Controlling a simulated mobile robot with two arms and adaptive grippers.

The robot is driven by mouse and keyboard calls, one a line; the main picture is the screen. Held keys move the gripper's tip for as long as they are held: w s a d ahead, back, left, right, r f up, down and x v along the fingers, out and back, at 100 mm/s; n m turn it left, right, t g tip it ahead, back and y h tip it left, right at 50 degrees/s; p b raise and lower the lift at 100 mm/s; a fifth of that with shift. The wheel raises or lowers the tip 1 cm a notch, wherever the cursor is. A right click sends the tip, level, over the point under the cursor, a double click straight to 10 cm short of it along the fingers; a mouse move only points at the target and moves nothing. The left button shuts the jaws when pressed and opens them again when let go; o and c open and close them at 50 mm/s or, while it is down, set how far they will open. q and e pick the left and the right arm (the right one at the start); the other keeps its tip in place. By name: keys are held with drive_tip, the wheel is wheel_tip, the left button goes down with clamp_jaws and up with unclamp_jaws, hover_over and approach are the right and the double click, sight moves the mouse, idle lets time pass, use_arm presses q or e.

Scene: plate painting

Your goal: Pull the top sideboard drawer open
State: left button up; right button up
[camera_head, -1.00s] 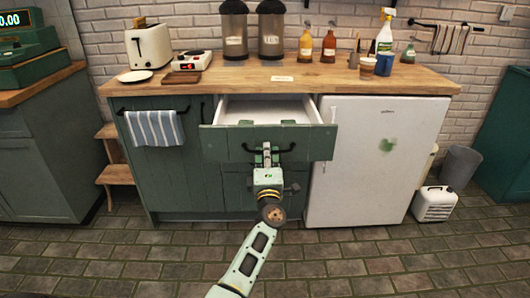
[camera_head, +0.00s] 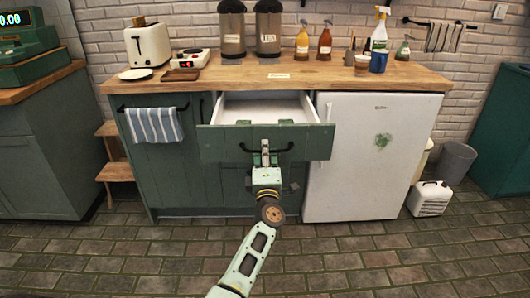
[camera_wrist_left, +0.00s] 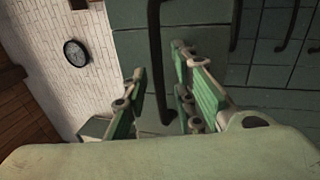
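The top sideboard drawer (camera_head: 225,145) is pulled out, and its white, empty inside (camera_head: 265,106) shows from above. Its front is dark green with a black bar handle (camera_head: 248,149). My left gripper (camera_head: 265,149) is at the middle of this handle. In the left wrist view the handle (camera_wrist_left: 157,55) runs between the two green-padded fingers of my left gripper (camera_wrist_left: 163,85), which stand apart with gaps beside the bar. My right gripper is not in view.
The wooden sideboard top (camera_head: 330,76) carries a toaster (camera_head: 148,46), two dispensers and several bottles. A striped towel (camera_head: 154,125) hangs at the left. A white fridge (camera_head: 370,160) stands right of the drawer. The brick floor in front is clear.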

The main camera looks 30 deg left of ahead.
use_arm(q)
drive_tip(key=shift+s, duration=0.15)
drive_tip(key=v, duration=1.2)
